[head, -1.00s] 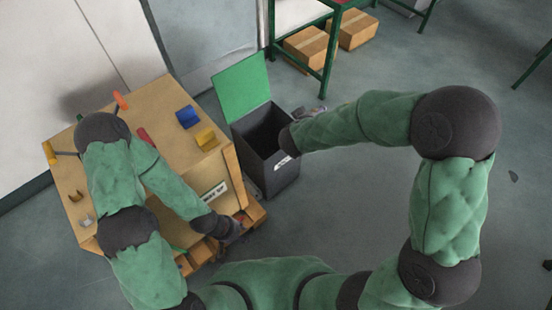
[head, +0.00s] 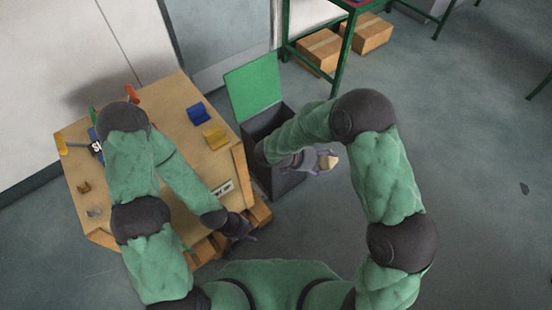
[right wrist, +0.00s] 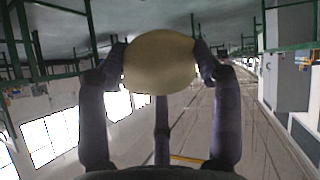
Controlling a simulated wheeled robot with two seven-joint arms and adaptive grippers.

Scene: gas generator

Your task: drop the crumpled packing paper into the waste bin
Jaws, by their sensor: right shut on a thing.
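The waste bin (head: 285,186) is dark grey, with its green lid (head: 252,85) standing open at the back. My right arm crosses over the bin and hides part of its opening. My right gripper (head: 325,162) points right in the head view, just past the bin's right side. It is shut on the crumpled packing paper (head: 331,162), a small tan lump that also shows between the fingers in the right wrist view (right wrist: 160,62). My left gripper (head: 242,228) hangs by the workbench's front edge, small and dark; its jaws are unclear.
A wooden workbench (head: 160,120) stands left of the bin, with a blue holder (head: 198,112) and a yellow holder (head: 215,137) on it. Cardboard boxes (head: 322,50) sit under a green-framed table behind.

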